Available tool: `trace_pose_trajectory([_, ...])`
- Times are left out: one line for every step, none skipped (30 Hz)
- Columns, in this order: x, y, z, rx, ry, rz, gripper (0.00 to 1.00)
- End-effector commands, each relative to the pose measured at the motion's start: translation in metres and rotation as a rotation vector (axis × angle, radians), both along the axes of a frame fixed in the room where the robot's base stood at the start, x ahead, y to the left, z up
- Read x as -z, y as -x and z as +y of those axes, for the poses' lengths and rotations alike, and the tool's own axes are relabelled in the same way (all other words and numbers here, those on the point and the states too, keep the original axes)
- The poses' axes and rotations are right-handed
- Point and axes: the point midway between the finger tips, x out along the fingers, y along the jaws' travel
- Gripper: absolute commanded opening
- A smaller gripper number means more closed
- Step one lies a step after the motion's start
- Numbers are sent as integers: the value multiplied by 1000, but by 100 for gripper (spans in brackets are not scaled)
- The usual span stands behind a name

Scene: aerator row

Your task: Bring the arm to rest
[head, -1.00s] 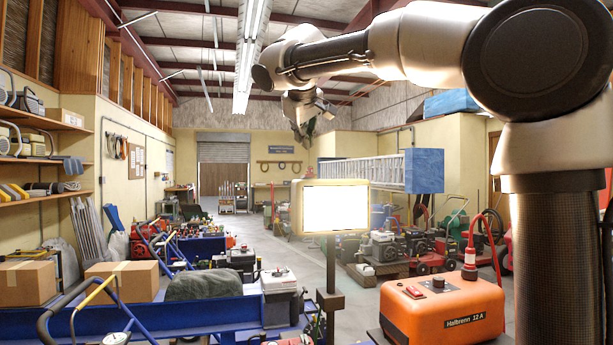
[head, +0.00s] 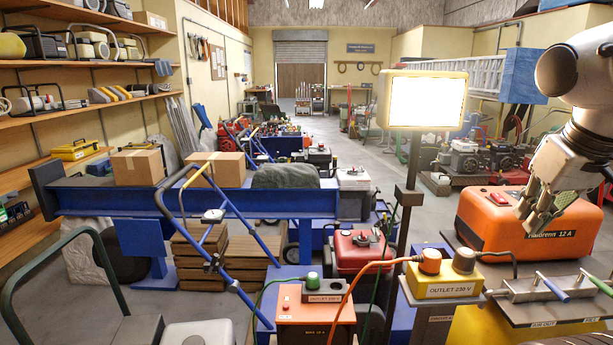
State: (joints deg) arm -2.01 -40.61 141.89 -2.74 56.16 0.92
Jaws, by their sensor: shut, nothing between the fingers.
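My gripper (head: 535,207) is at the right side of the head view, at the end of my arm, which comes in from the upper right. It points down and looks shut and empty. It shows in front of the orange charger marked Halbrenn 12 A (head: 522,222). I cannot tell whether it touches the charger or hangs clear of it.
A yellow outlet box (head: 440,281) and a metal rack with blue and green handles (head: 548,288) stand near my gripper. A lit lamp panel (head: 428,99) on a post is left of my arm. An orange unit (head: 315,312) with cables stands front centre. Open floor lies farther back.

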Motion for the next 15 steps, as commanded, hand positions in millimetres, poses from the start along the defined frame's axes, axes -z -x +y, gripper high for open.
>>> trace_pose_trajectory([12,12,0,17,-17,8,0])
trace_pose_trajectory([17,16,0,23,-26,11,0])
trace_pose_trajectory([23,21,1,29,-36,15,0])
trace_pose_trajectory([25,23,1,32,-39,17,0])
trace_pose_trajectory([26,24,1,33,-42,18,0])
trace_pose_trajectory([26,24,1,33,-42,18,0])
trace_pose_trajectory([26,24,1,33,-42,18,0])
trace_pose_trajectory([26,24,1,33,-42,18,0])
trace_pose_trajectory([26,24,1,33,-42,18,0])
trace_pose_trajectory([26,24,1,33,-42,18,0])
trace_pose_trajectory([26,24,1,33,-42,18,0])
trace_pose_trajectory([26,24,1,33,-42,18,0])
trace_pose_trajectory([26,24,1,33,-42,18,0])
trace_pose_trajectory([26,24,1,33,-42,18,0])
trace_pose_trajectory([26,24,1,33,-42,18,0])
